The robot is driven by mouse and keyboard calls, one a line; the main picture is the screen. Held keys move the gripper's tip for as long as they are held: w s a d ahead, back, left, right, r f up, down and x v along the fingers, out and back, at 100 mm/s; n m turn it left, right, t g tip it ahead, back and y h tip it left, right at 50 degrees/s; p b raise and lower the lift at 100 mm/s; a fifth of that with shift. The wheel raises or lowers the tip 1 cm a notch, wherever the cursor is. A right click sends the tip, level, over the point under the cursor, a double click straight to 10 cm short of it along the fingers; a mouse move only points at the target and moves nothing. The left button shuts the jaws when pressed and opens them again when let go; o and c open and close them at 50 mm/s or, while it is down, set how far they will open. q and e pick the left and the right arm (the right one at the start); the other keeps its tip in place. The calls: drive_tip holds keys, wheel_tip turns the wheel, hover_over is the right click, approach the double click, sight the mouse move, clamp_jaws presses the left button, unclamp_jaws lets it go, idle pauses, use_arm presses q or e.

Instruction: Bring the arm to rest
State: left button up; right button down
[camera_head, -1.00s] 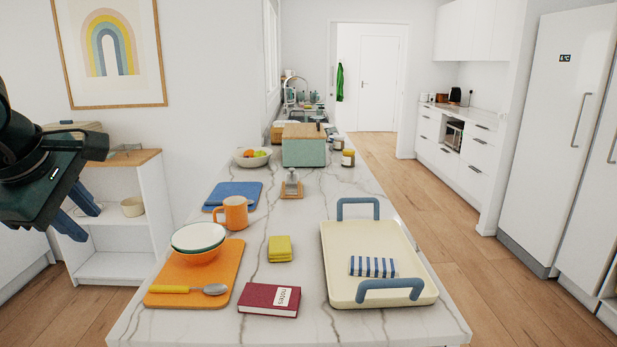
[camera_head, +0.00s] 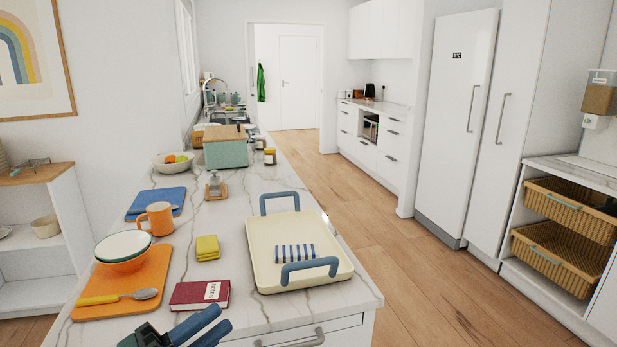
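My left gripper (camera_head: 204,328) shows at the bottom of the head view, in front of the marble counter (camera_head: 347,293) near its front edge. Its two blue fingers are apart, with nothing visible between them, and they point to the right. The rest of the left arm is cut off by the bottom of the picture. My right gripper is not in view.
Close by on the counter are a red notebook (camera_head: 188,296), an orange board (camera_head: 110,306) with bowls and a spoon, a yellow cloth (camera_head: 207,247) and a cream tray (camera_head: 258,251). Wooden floor (camera_head: 430,300) lies open to the right.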

use_arm(q)
wheel_tip(320, 180, down, 13)
drive_tip(key=s+a+n+t+y, duration=0.25)
drive_tip(key=n+y, duration=0.75)
drive_tip(key=n, duration=0.6)
drive_tip(key=s+d+f+n+g+y, duration=0.1)
drive_tip(key=s+d+f+n+g, duration=0.1)
drive_tip(key=f, duration=0.5)
drive_tip(key=s+d+f+n+g+y, duration=0.1)
drive_tip(key=s+f+n+g+y, duration=0.1)
drive_tip(key=s+f+n+g, duration=0.2)
drive_tip(key=s+f+n, duration=0.3)
drive_tip(key=s+f, duration=0.1)
drive_tip(key=shift+d+p, duration=0.3)
drive_tip(key=shift+d, duration=0.1)
